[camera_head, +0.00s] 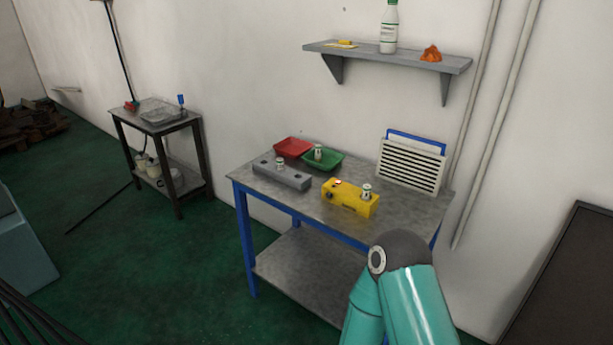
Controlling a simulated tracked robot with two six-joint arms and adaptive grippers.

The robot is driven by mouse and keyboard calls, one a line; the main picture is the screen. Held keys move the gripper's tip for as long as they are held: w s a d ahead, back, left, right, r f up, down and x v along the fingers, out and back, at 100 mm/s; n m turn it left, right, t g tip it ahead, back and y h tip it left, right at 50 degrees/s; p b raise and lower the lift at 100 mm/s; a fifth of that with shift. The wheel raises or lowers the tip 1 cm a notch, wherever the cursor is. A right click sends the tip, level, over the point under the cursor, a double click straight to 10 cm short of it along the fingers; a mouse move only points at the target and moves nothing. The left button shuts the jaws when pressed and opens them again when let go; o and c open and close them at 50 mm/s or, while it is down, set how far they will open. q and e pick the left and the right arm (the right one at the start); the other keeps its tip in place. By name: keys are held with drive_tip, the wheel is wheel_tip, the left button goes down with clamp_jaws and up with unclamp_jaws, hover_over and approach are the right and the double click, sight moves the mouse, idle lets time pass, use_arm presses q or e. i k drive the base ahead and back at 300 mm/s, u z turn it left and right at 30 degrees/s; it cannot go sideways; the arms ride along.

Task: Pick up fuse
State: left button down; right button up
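Three small white cylinders with dark markings, which look like fuses, show on the blue-framed table (325,212). One fuse (281,162) stands upright in a grey block (290,180) with holes. One fuse (318,152) is at the green tray (331,163). One fuse (367,191) stands upright on the right end of the yellow block (345,202). Neither of my grippers shows. A teal link of my arm rises at the bottom right, in front of the table's near right corner.
A red tray (292,147) sits beside the green one. A white louvred panel (410,166) leans at the wall. A wall shelf (390,55) holds a bottle (389,28). A side table (156,122) stands left. Green floor (150,270) lies open in front.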

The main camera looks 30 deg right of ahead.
sight(366, 188)
drive_tip(key=z, duration=0.25)
drive_tip(key=i, duration=1.5)
drive_tip(key=z, duration=0.7)
drive_tip(key=k, duration=0.65)
drive_tip(key=z, duration=0.25)
drive_tip(key=i, duration=0.65)
drive_tip(key=u, duration=0.05)
